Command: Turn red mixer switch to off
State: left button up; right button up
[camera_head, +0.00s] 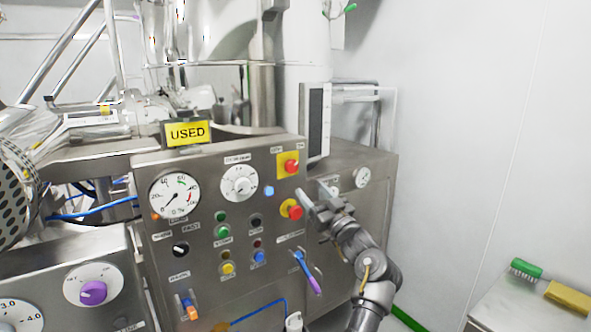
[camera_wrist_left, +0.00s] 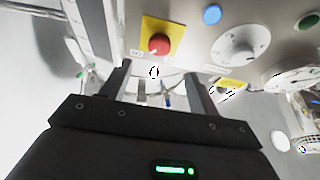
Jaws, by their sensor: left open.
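Two red knobs on yellow plates sit at the right of the steel panel: an upper one (camera_head: 291,166) and a lower one (camera_head: 295,212). The labels are too small to tell which is the mixer switch. My left gripper (camera_head: 313,197) is open and empty, just right of the panel, at a height between the two knobs. In the left wrist view its fingers (camera_wrist_left: 155,82) point toward a red knob (camera_wrist_left: 160,44), apparently the upper one, seen upside down. No contact shows. The knobs' on or off settings cannot be read. My right gripper is not in view.
A blue button (camera_head: 268,190), a white dial (camera_head: 239,183) and a round gauge (camera_head: 174,196) are on the panel. A purple-tipped lever (camera_head: 307,274) is below. A green brush (camera_head: 525,269) and yellow block (camera_head: 569,298) lie on a bench at right.

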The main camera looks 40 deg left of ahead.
aim_at(293, 168)
pick_arm(q)
jog(key=p+x, duration=0.4)
jog(key=x, duration=0.5)
jog(key=shift+a+r, duration=0.2)
jog(key=shift+r, duration=0.05)
jog(key=shift+w+a+p, duration=0.2)
jog(key=shift+a+p, duration=0.2)
jog(key=shift+a, duration=0.05)
